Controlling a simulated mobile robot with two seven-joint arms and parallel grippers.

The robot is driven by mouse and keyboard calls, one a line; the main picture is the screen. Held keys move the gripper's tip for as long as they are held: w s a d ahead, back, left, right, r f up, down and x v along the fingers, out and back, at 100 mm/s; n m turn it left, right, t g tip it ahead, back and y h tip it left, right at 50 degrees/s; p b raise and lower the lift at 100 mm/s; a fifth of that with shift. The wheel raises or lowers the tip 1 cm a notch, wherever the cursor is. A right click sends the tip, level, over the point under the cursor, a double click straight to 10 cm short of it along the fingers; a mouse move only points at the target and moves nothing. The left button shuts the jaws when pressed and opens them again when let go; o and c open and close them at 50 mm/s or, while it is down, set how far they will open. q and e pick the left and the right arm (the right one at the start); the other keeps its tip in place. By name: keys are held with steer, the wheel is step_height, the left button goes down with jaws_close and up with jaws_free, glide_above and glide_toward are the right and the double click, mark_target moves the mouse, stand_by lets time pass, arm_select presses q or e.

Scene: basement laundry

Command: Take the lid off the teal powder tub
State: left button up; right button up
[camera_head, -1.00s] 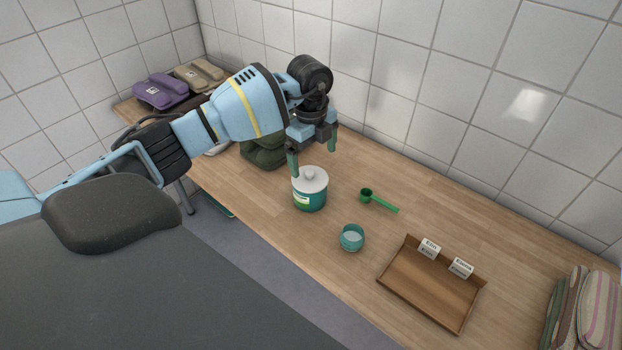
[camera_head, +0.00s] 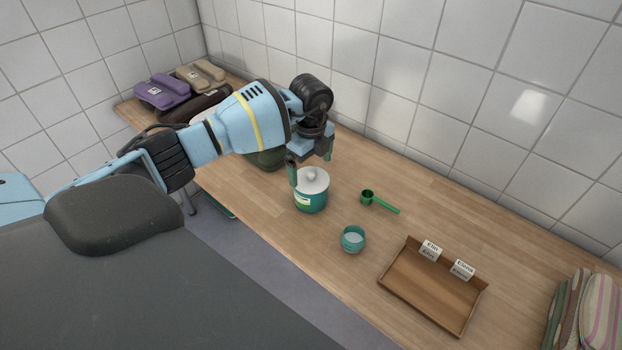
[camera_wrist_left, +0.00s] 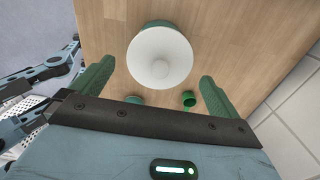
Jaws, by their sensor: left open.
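The teal powder tub (camera_head: 312,202) stands upright on the wooden counter with its white knobbed lid (camera_head: 318,184) on top. In the left wrist view the lid (camera_wrist_left: 160,47) is a white disc with a round knob, and a green edge of the tub (camera_wrist_left: 157,23) shows beyond it. My left gripper (camera_head: 310,163) is open and empty, pointing down just above and behind the lid. In the wrist view its green fingers (camera_wrist_left: 157,74) are spread on either side of the knob's line. Contact with the lid cannot be made out. My right gripper is not in view.
A teal cup (camera_head: 352,239) and a green scoop (camera_head: 380,202) lie near the tub. A wooden tray (camera_head: 432,291) with two small labelled cards is at right, folded striped cloths (camera_head: 592,310) beyond it. Purple (camera_head: 160,92) and beige bundles lie at far left. A tiled wall runs behind.

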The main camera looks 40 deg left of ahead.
arm_select(q)
step_height(320, 180, down, 3)
steer(key=shift+r, duration=0.1)
steer(key=c, duration=0.8)
steer(key=shift+c, duration=0.2)
steer(key=shift+r, duration=0.15)
steer(key=shift+r, duration=0.45)
step_height(320, 180, up, 2)
steer(key=shift+r, duration=0.15)
steer(key=s+r+p, duration=0.1)
steer(key=s, duration=1.5)
steer(key=shift+d+r, duration=0.15)
steer(key=shift+r, duration=0.15)
